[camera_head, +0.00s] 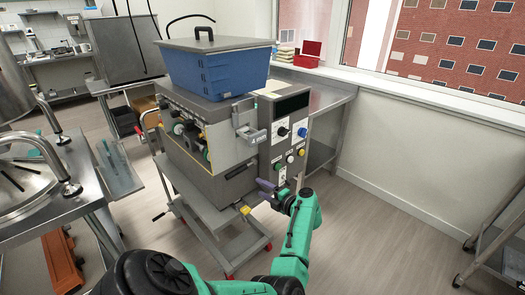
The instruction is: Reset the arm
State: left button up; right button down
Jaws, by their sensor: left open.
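My left arm (293,255), green and black, reaches in from the bottom of the head view. Its gripper (262,194) is open in front of the lower front of the depositor machine (200,148). I see nothing between its fingers. I cannot tell whether it touches the machine. The machine's control panel (287,135), with coloured buttons and knobs, is just above and beyond the gripper. A blue hopper (213,76) with a grey handled lid sits on top of the machine. My right gripper does not show.
The machine stands on a wheeled cart (215,217). A wheeled rack (503,243) stands at the right. The floor (385,235) between is clear.

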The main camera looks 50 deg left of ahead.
pick_arm(q)
jog(key=w+d+f+m+t+h, duration=0.25)
jog(key=d+f+m+t, duration=0.4)
jog(key=m, duration=0.45)
jog(key=w+d+f+m+t+h, duration=0.1)
jog(key=d+f+m+t+h, duration=0.35)
jog(key=f+m+t, duration=0.45)
jog(key=s+d+f+m+g+h, duration=0.4)
jog(key=s+d+f+m+h, duration=0.25)
jog(key=s+f+m, duration=0.35)
jog(key=s+d+f+m+g, duration=0.2)
jog(key=s+f, duration=0.3)
jog(key=s, duration=0.5)
jog(key=s+d+f+m+g+h, duration=0.1)
jog(key=s+f+m+g, duration=0.3)
jog(key=s, duration=0.7)
jog(key=s+d+f+m+g+h, duration=0.1)
jog(key=s+d+f+m+g, duration=0.1)
jog(key=s+f+g, duration=0.2)
jog(key=s+f, duration=0.3)
jog(key=s, duration=0.3)
jog(key=shift+s+d+f+m+g, duration=0.15)
jog(key=shift+s+d+m+g, duration=0.1)
jog(key=shift+d+m+g, duration=0.15)
